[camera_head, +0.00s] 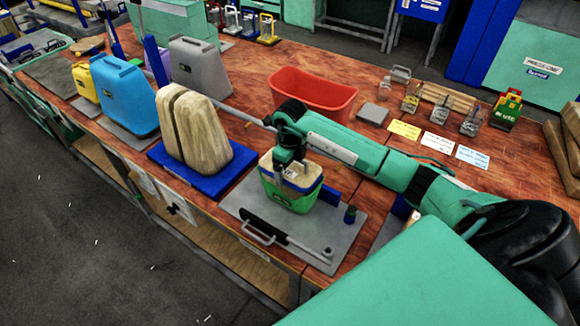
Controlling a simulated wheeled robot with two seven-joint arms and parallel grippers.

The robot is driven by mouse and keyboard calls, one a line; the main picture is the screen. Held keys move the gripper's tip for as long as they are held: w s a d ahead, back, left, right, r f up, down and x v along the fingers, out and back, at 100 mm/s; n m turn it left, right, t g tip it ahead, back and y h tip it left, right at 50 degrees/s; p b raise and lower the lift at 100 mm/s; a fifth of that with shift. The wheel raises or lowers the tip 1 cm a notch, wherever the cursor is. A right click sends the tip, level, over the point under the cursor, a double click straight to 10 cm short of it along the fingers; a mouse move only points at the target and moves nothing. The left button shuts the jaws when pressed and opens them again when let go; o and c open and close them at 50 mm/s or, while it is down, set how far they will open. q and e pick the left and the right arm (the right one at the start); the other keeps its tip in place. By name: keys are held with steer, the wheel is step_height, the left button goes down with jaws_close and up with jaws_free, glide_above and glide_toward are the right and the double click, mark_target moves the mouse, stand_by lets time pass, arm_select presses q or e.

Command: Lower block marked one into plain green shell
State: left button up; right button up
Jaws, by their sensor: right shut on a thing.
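My right gripper (292,176) reaches in from the right and points down over a small green shell (288,201) on a grey plate. It is shut on a tan block (305,172) at the shell's mouth. A blue band shows between the tan top and the green wall. The block's lower part is hidden by the shell, so I cannot tell how deep it sits. No mark "one" is readable on it. A small dark patch shows on the shell's front. My left gripper is not in view.
The grey plate (246,216) bears a black bar with a handle. A large tan split form (199,130) stands on a blue base to the left. A red bin (312,92) stands behind. Blue and grey canisters stand further left. Cards and small caged items lie back right.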

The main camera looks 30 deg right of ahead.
steer(key=o, duration=1.6)
steer(key=shift+r, duration=0.1)
steer(key=shift+o, duration=0.2)
steer(key=shift+r, duration=0.3)
step_height(320, 180, up, 13)
steer(key=b, duration=0.4)
steer(key=shift+r, duration=0.1)
steer(key=shift+s, duration=0.1)
